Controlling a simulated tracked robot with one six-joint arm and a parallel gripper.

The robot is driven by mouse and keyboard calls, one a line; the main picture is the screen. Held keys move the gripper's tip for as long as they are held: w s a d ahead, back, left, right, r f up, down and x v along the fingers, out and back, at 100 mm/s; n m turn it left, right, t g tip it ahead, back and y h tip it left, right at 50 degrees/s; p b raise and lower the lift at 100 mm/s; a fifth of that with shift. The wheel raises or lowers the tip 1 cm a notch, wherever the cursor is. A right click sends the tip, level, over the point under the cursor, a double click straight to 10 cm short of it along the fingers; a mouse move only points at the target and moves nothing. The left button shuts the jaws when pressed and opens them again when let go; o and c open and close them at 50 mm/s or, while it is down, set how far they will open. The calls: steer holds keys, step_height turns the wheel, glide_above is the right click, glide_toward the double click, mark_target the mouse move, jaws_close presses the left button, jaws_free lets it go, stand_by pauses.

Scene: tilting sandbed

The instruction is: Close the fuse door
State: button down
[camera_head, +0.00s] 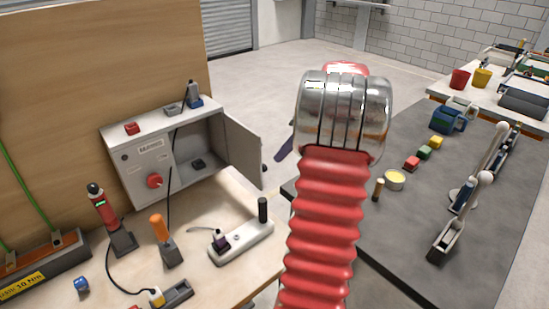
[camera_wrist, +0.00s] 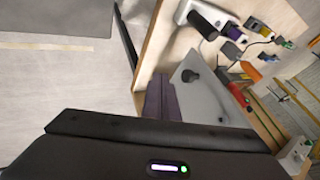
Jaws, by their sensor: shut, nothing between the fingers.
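The grey fuse cabinet (camera_head: 130,172) stands at the back of the wooden bench. Its fuse door (camera_head: 243,152) is open, swung out to the right, and the compartment behind it shows. In the wrist view the door is a pale grey panel (camera_wrist: 214,98) with a dark knob. My gripper (camera_head: 283,149) is mostly hidden behind my arm in the head view; a purple finger part shows just right of the door's free edge. In the wrist view my purple fingers (camera_wrist: 160,98) are shut and empty beside the panel. I cannot tell whether they touch it.
A white block with a black post (camera_head: 241,243) lies on the bench in front of the door. An orange-handled tool (camera_head: 162,240) and a red tool (camera_head: 108,220) stand to its left. A dark table (camera_head: 420,225) is at the right. Open floor lies beyond.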

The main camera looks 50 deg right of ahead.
steer(key=shift+w+a+r, duration=0.1)
steer(key=shift+w+a, duration=0.05)
steer(key=shift+a, duration=0.75)
steer(key=shift+w+a, duration=0.15)
steer(key=shift+a, duration=0.75)
